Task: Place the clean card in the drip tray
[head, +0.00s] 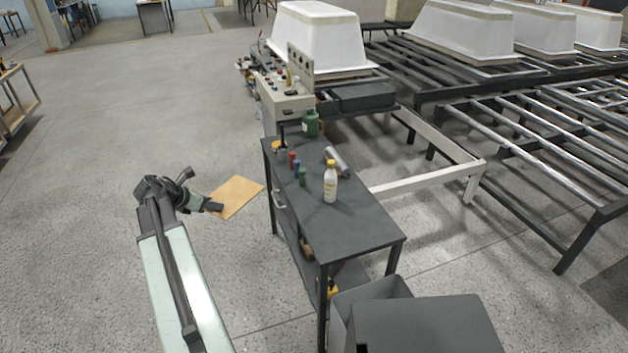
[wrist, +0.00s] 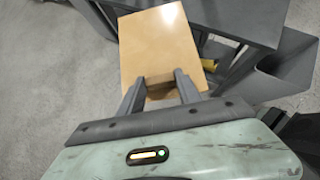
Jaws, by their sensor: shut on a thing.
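The card is a flat tan sheet (head: 238,196), also in the wrist view (wrist: 158,42). My gripper (head: 214,206) is shut on its near edge. In the wrist view the two fingers of my gripper (wrist: 159,88) stand on either side of a brown block-like piece at that edge. The card is held in the air above the floor, just left of the dark workbench, apart from it in the head view. I cannot tell for sure which thing is the drip tray; a flat dark tray-like box (head: 363,96) lies behind the bench.
The dark workbench (head: 345,235) carries a white bottle (head: 330,182), a green container (head: 311,124), a grey cylinder (head: 338,160) and small coloured cans. Grey bins (head: 425,325) stand at its near end. A control console (head: 285,97) and metal racks lie behind.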

